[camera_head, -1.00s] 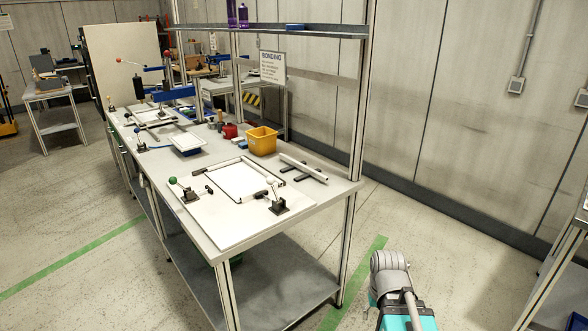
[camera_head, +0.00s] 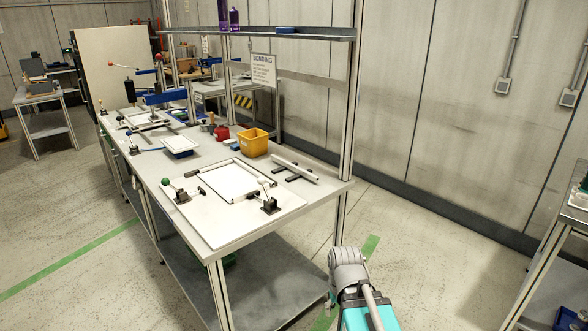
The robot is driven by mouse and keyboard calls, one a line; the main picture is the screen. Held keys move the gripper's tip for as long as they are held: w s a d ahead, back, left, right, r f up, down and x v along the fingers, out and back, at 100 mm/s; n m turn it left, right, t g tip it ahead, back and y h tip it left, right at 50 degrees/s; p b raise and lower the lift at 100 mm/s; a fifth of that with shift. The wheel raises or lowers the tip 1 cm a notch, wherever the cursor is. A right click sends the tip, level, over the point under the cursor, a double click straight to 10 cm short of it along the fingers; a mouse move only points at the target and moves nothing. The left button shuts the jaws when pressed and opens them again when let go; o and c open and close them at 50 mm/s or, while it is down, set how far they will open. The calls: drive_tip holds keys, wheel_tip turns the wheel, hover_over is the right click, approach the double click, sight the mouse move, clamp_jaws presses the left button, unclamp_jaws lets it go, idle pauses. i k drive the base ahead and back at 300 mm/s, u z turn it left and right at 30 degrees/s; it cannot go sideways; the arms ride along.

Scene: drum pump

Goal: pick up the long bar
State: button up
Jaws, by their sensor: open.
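A long pale bar (camera_head: 297,168) lies across two short black supports (camera_head: 281,165) near the back right of the bench (camera_head: 318,195). It is slanted in the picture and nothing touches it from above. A light grey part of my arm shows at the bottom right of the bench, on this side of it and well apart from the bar. My gripper itself is not in view.
Left of the bar, a white board (camera_head: 215,215) carries a black-edged frame (camera_head: 240,192) and toggle clamps (camera_head: 270,200). A yellow bin (camera_head: 254,143) stands behind. A bench upright (camera_head: 349,110) and an overhead shelf (camera_head: 290,34) flank the bar.

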sight(304, 173)
drive_tip(key=u, duration=0.1)
drive_tip(key=i, duration=1)
drive_tip(key=z, duration=0.1)
